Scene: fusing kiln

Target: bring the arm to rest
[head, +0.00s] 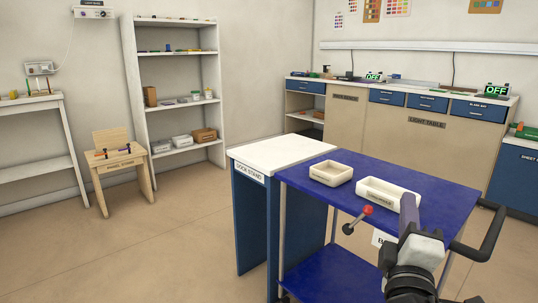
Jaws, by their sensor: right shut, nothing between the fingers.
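My right gripper (408,205) reaches up from the bottom right, in front of the blue cart (430,188). It is shut with nothing between its fingers. Its tip overlaps the right part of a cream rectangular tray (375,193) in the picture; I cannot tell whether they touch. A smaller cream tray (331,174) stands to the left on the same cart top. My left gripper is not in view.
A white-topped stand (275,152) adjoins the cart on the left. A red-knobbed lever (367,210) shows at the cart's front, and a dark handle (492,232) at its right. Counters (425,130) line the back wall.

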